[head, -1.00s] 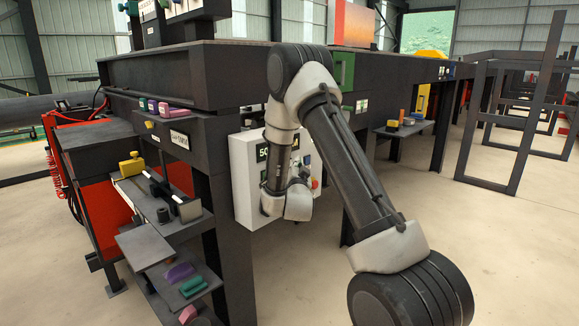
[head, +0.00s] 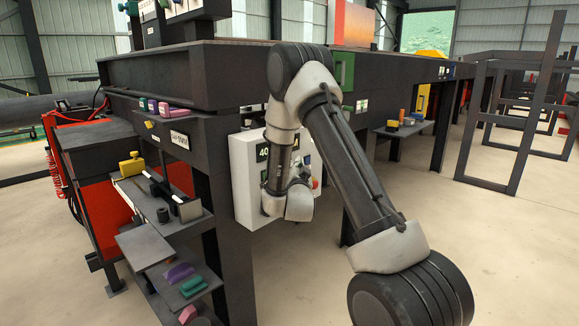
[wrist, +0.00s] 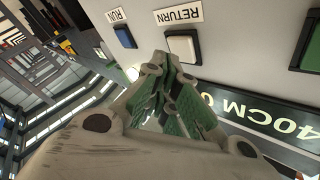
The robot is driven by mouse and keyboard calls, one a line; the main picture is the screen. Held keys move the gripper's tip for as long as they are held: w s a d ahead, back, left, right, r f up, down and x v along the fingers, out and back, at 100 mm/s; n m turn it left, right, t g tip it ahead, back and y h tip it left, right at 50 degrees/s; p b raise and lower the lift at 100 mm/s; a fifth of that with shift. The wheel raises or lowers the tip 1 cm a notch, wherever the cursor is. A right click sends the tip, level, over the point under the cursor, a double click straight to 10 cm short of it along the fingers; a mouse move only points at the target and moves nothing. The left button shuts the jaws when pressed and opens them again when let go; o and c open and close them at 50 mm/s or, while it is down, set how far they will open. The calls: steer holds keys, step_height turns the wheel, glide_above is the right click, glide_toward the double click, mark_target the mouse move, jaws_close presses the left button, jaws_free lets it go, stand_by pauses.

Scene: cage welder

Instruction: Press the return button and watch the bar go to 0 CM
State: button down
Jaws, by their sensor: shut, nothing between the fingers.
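In the wrist view, the return button (wrist: 184,46) is a pale square button under a label reading RETURN (wrist: 182,15). My gripper (wrist: 163,62) is shut and empty. Its fingertips overlap the button's lower left edge in the picture; I cannot tell whether they touch it. A dark display (wrist: 268,126) with light characters reads 40CM, with more characters cut off or hidden. In the head view, the white control box (head: 243,176) hangs under the dark bench, and its display (head: 263,154) shows a number starting with 4.
A blue button (wrist: 125,36) with a RUN label (wrist: 117,15) sits to the left of the return button. A green button (wrist: 307,48) lies to the right. A red button (head: 315,183) shows on the box's right. Shelves (head: 150,245) stand to its left.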

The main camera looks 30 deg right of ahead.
steer(key=shift+s+d, duration=0.35)
steer(key=shift+s, duration=0.6)
steer(key=shift+s+d, duration=0.3)
steer(key=shift+s, duration=0.6)
steer(key=shift+s+d, duration=0.35)
steer(key=shift+s, duration=0.6)
steer(key=s+a+f+n+g+y, duration=0.2)
steer(key=f+g+y, duration=0.15)
steer(key=f, duration=0.45)
steer(key=s+a+f+n+g+y, duration=0.2)
steer(key=f+g, duration=0.3)
steer(key=f, duration=0.3)
steer(key=s+a+n+g+y, duration=0.2)
steer(key=s+a+n+g, duration=0.15)
steer(key=s, duration=0.25)
steer(key=s+a+r+n, duration=0.1)
steer(key=s+r+n, duration=0.1)
steer(key=s+r, duration=1.1)
steer(key=s+a+r+n+g, duration=0.1)
steer(key=s+a+r+n, duration=0.1)
steer(key=s+r, duration=1.2)
steer(key=shift+s+a+r+n+y, duration=0.15)
steer(key=shift+s+r+n+y, duration=0.05)
steer(key=shift+r+n+y, duration=0.2)
steer(key=shift+f+g, duration=0.1)
steer(key=shift+g, duration=0.2)
